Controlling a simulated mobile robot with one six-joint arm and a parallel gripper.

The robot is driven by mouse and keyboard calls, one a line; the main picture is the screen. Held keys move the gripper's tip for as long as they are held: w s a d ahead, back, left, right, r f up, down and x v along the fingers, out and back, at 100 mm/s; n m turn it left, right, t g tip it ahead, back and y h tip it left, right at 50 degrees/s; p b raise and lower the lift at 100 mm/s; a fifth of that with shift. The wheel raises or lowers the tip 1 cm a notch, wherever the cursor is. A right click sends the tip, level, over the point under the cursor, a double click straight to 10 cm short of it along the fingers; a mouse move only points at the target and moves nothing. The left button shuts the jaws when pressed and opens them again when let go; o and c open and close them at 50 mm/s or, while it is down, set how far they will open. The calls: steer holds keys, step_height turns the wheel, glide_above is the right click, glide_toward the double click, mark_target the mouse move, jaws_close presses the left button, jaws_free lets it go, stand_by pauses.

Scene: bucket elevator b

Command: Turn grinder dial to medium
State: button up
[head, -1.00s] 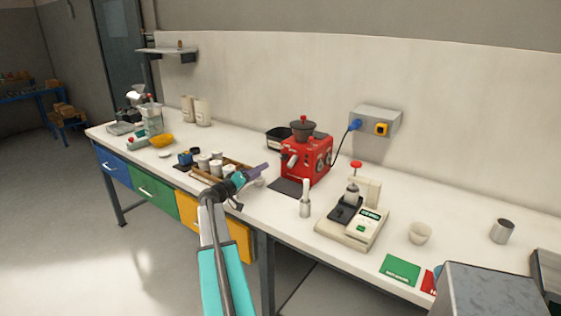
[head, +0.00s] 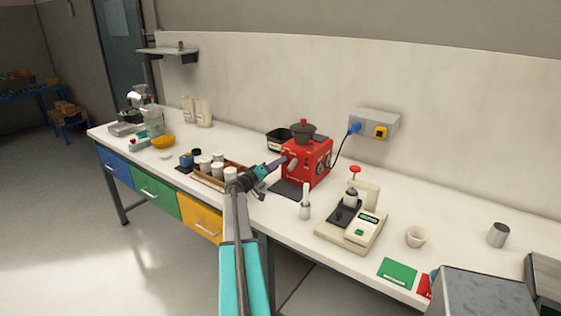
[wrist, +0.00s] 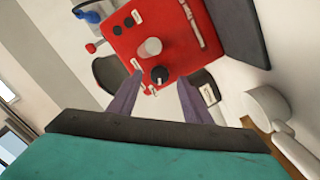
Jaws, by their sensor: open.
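The red grinder (head: 318,158) stands on the bench, with a dark hopper on top. In the wrist view, its red face (wrist: 205,60) fills the upper middle. A black round dial (wrist: 159,75) with a light mark sits on that face, beside a pale cylindrical spout (wrist: 150,47). My gripper (wrist: 160,84) is open, and its two purple fingers lie on either side of the dial in the picture. I cannot tell whether they touch it. In the head view, my gripper (head: 279,163) is at the grinder's left side and hides part of it.
A wooden tray (head: 205,180) with several cups lies left of my gripper. A white-handled tool (head: 305,208) stands in front of the grinder, and a scale-like machine (head: 362,232) stands to its right. A cable runs from the grinder to a wall box (head: 375,122).

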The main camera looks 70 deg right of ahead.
steer(key=shift+p+x, duration=0.35)
steer(key=shift+x, duration=1)
steer(key=c, duration=1.1)
steer(key=shift+o, duration=0.2)
steer(key=shift+w, duration=0.1)
steer(key=shift+f+n+b, duration=0.2)
steer(key=shift+n+b, duration=0.3)
steer(key=shift+b, duration=0.5)
steer(key=shift+r+n+h+b, duration=0.1)
steer(key=shift+n+h+b, duration=0.3)
steer(key=shift+n+b, duration=4.65)
steer(key=shift+n+p, duration=0.6)
steer(key=shift+n, duration=0.05)
